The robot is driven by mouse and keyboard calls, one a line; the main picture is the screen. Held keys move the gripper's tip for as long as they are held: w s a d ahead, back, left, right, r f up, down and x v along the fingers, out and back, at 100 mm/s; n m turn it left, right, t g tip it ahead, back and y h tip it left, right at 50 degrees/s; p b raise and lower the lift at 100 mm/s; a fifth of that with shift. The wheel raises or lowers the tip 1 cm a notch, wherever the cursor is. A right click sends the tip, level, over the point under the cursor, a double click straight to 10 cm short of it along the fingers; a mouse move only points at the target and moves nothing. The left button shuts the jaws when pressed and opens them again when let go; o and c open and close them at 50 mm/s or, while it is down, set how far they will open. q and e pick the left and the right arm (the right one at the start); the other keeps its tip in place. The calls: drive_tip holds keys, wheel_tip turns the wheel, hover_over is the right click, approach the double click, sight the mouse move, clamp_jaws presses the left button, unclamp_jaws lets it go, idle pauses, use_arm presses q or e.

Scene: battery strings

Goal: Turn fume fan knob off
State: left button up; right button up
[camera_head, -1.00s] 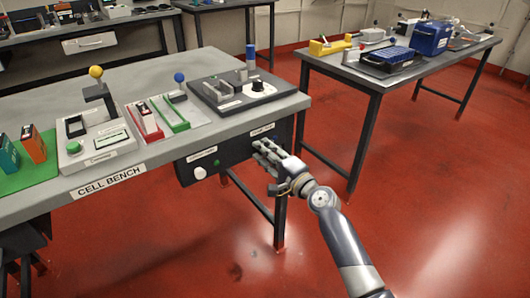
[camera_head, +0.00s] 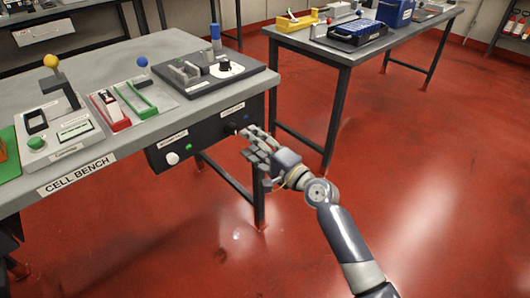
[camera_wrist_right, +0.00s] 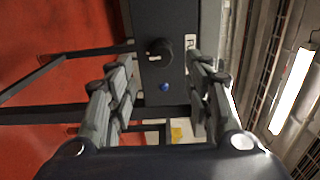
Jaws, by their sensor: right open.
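A dark panel box (camera_head: 215,128) hangs under the front edge of the cell bench. In the right wrist view, a round black knob (camera_wrist_right: 159,52) stands out from the box face, with a blue light (camera_wrist_right: 165,87) beside it and a partly visible label starting with F. In the head view this knob is mostly hidden behind my right gripper (camera_head: 254,143). The right gripper is open and empty, its fingers pointing at the box's right half. The knob lies ahead between the fingers (camera_wrist_right: 160,95), apart from them. My left gripper is not in view.
A white knob (camera_head: 172,158) and a green light (camera_head: 189,147) sit on the box's left half. A bench leg (camera_head: 259,195) stands below. Red floor to the right is open.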

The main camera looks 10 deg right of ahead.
drive_tip(key=v, duration=0.5)
drive_tip(key=shift+s, duration=0.1)
idle(0.3)
